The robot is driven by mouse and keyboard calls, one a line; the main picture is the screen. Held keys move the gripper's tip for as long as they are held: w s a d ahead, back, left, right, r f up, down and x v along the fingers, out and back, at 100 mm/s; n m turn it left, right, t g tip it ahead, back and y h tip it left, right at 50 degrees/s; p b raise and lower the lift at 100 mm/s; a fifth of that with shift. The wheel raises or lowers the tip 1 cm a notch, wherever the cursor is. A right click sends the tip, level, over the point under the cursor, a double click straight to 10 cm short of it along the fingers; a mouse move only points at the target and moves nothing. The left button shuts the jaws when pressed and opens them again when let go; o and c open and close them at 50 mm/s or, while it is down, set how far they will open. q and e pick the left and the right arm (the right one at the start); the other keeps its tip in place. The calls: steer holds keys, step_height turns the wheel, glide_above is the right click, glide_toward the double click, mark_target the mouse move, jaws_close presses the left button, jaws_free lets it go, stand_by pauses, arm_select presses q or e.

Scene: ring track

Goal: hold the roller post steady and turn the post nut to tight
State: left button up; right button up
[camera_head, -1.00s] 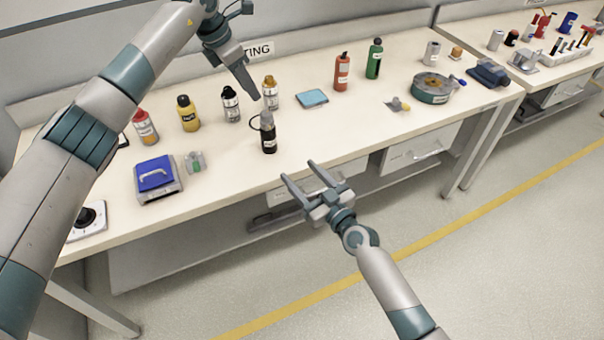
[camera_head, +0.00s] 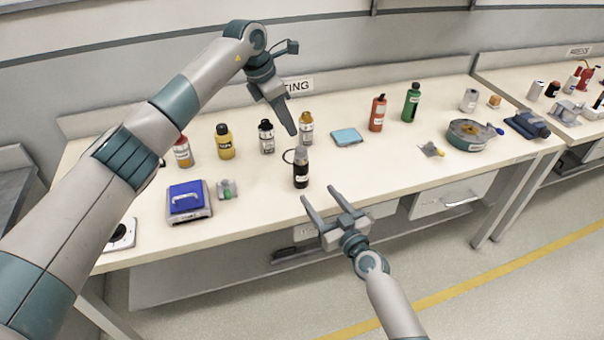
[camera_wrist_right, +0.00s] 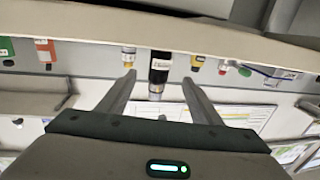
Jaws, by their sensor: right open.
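I cannot tell for certain which thing is the roller post or its nut. A dark upright bottle-like piece with a grey top (camera_head: 301,172) stands near the bench's front edge, a thin black loop at its left. It also shows in the right wrist view (camera_wrist_right: 160,68), between the finger lines. My right gripper (camera_head: 319,193) is open and empty, just in front of it and apart from it. My left gripper (camera_head: 293,131) points down just above and behind its grey top; its jaw gap is not clear. A small grey bracket with a yellow knob (camera_head: 431,149) lies farther right.
Several bottles stand along the bench (camera_head: 380,175), including a yellow one (camera_head: 225,142) and a red one (camera_head: 377,114). A blue-topped box (camera_head: 188,203) and a small grey-green fitting (camera_head: 227,190) are at left. A round grey-green device (camera_head: 468,135) is at right.

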mark_target(305, 177)
steer(key=x, duration=0.7)
steer(key=shift+w, duration=0.1)
steer(key=shift+x, duration=2.45)
